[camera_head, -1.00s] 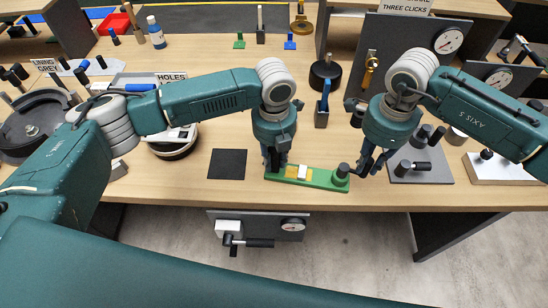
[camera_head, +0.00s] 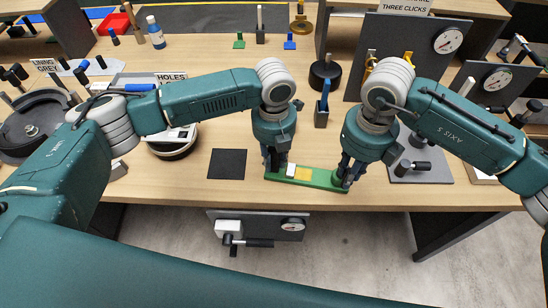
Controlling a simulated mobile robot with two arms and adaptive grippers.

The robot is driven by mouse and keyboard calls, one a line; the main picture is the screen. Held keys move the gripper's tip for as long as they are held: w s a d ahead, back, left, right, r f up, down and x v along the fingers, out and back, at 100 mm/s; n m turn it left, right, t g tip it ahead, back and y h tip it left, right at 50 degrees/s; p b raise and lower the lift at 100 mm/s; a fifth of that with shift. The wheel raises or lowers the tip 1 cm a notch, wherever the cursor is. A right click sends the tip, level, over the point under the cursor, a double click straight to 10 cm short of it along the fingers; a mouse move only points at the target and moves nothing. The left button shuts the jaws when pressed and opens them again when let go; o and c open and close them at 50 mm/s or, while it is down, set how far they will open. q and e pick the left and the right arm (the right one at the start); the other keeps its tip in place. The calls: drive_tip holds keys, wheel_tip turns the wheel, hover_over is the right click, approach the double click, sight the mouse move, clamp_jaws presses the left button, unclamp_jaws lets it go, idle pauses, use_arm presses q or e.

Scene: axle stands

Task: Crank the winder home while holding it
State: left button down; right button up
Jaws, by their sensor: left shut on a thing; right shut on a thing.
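The winder is a green base (camera_head: 318,181) lying near the front edge of the table, with a white block (camera_head: 291,170) left of a yellow patch (camera_head: 303,174) on its top. My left gripper (camera_head: 275,164) is shut on the winder at its left end. My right gripper (camera_head: 346,179) is at the right end, where the dark crank is, and is shut on the crank's handle. The crank and handle are mostly hidden behind the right fingers.
A black square mat (camera_head: 227,164) lies left of the winder. A blue-handled tool in a holder (camera_head: 322,112) stands behind it. A grey plate with a black crank (camera_head: 419,167) sits to the right.

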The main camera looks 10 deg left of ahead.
use_arm(q)
drive_tip(key=shift+s+f, duration=0.25)
use_arm(e)
drive_tip(key=o, duration=0.8)
drive_tip(key=shift+r, duration=2.5)
wheel_tip(320, 180, up, 12)
use_arm(q)
drive_tip(key=c, duration=1.1)
unclamp_jaws()
drive_tip(key=shift+w+r, duration=0.15)
drive_tip(key=shift+w, duration=0.1)
use_arm(e)
drive_tip(key=shift+w, duration=0.1)
